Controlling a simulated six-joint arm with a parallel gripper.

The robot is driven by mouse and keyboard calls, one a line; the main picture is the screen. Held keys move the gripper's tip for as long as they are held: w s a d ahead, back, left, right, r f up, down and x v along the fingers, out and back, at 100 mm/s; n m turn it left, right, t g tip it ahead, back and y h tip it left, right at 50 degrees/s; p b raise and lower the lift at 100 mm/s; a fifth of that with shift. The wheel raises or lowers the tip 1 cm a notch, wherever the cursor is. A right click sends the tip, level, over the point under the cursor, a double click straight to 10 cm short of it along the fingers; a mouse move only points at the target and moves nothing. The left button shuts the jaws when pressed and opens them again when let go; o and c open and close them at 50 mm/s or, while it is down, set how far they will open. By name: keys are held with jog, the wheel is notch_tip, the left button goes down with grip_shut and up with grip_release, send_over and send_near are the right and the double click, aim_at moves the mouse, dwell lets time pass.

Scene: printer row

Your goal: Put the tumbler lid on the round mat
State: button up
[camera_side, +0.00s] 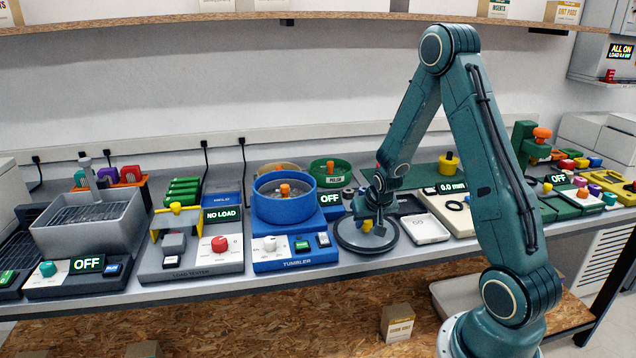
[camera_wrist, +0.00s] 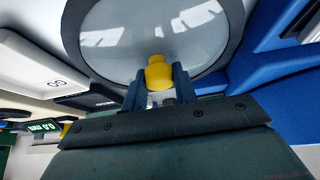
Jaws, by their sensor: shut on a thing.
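The tumbler lid (camera_side: 347,241) is a greyish see-through disc with a dark rim and a yellow knob. It is level, low over or on the bench's front part, right of the blue tumbler (camera_side: 268,210). My gripper (camera_side: 369,222) points down from above and is shut on the knob. In the wrist view, the lid (camera_wrist: 120,45) fills the upper middle, and my fingers (camera_wrist: 158,82) hold the yellow knob between them. I cannot make out the round mat apart from the lid. I cannot tell whether the lid touches anything beneath it.
The open blue tumbler has an orange-knobbed part inside. A white device (camera_side: 424,228) with a dark marking lies close on the lid's right. A green POLISH bowl (camera_side: 330,174) stands behind. The bench's front edge is just in front of the lid.

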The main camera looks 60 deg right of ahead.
jog(key=o, duration=1.1)
jog(key=shift+f, duration=0.15)
jog(key=shift+c, duration=0.2)
jog(key=shift+s+a+r, duration=0.15)
jog(key=shift+r, duration=0.5)
jog(key=v, duration=1.1)
jog(key=shift+f, duration=0.1)
